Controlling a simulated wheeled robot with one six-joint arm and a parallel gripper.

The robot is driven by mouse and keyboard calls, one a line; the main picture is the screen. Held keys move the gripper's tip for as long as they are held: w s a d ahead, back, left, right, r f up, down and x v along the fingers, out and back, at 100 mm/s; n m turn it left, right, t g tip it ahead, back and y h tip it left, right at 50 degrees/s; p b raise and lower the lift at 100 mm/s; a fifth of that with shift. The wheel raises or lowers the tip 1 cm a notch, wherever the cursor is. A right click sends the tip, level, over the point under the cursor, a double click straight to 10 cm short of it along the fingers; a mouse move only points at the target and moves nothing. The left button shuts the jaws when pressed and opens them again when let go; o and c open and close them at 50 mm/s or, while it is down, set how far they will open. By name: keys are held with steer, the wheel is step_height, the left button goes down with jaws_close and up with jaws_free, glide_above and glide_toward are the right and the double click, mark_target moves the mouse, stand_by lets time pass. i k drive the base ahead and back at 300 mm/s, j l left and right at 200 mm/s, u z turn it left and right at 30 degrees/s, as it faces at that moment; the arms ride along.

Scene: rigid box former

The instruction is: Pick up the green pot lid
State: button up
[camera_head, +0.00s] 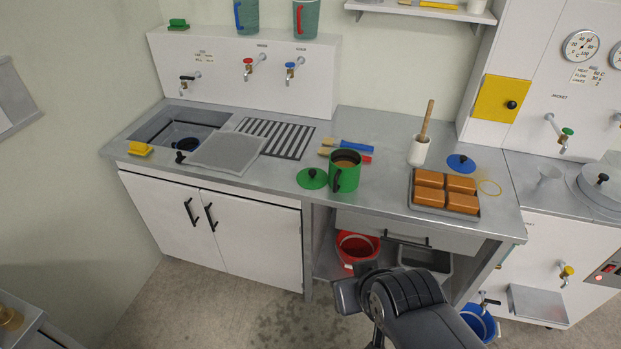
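The green pot lid (312,179) lies flat on the steel counter (377,210), with a small dark knob on top. It is just left of the green pot (345,172), which stands upright with brown contents. My arm shows at the bottom centre, in front of the counter and well short of the lid. The fingertips of my gripper cannot be made out, so I cannot tell whether it is open or shut.
A blue lid (461,163) lies behind a tray of brown blocks (445,193). Blue- and red-handled brushes (356,145) lie behind the green pot. The front counter strip near the lid is clear.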

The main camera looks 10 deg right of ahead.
mark_target(310, 179)
steer(key=i+j+z, duration=0.25)
steer(key=i+z, duration=0.15)
steer(key=i, duration=0.15)
steer(key=i+j+z, duration=0.4)
steer(key=i+j, duration=0.05)
steer(key=i, duration=0.05)
